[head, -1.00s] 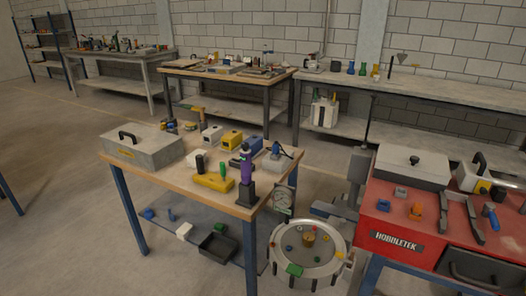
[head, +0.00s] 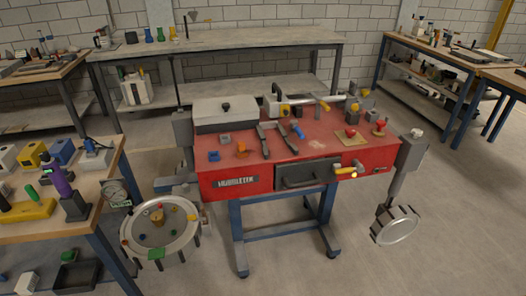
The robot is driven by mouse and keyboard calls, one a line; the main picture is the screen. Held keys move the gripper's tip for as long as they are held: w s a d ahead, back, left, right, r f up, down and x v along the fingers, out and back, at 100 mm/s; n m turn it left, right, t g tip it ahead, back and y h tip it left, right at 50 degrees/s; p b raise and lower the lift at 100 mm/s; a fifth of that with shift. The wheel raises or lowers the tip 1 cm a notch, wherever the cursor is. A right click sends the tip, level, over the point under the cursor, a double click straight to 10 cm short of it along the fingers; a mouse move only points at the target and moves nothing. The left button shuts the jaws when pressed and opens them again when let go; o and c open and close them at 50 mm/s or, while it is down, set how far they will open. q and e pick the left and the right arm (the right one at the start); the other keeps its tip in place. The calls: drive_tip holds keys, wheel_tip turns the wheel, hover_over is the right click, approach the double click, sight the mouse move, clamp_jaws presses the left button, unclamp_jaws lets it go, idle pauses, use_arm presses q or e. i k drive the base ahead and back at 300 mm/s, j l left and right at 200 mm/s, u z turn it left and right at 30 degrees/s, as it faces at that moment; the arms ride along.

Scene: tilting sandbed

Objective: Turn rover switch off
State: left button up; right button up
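I cannot make out a thing that is clearly the rover or its switch. A red workbench (head: 225,166) with a name plate stands in the middle of the head view. A yellow-handled part (head: 347,171) sticks out at its front, right of a dark drawer (head: 306,176). Two small red-topped parts, a left one (head: 350,134) and a right one (head: 379,126), stand on the bench's right side. A round pale tray (head: 187,222) with small coloured parts stands low at the bench's left. Neither of my grippers shows.
A wooden table (head: 88,219) with tools and a purple bottle-like thing (head: 60,182) stands at the left. A grey drum (head: 396,225) hangs low at the bench's right. A long grey bench (head: 240,42) stands behind. The floor at front right is clear.

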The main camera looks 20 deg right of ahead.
sight(351, 133)
drive_tip(key=z, duration=0.4)
drive_tip(key=l+z, duration=0.1)
drive_tip(key=z, duration=0.35)
drive_tip(key=i+z, duration=0.1)
drive_tip(key=z, duration=0.3)
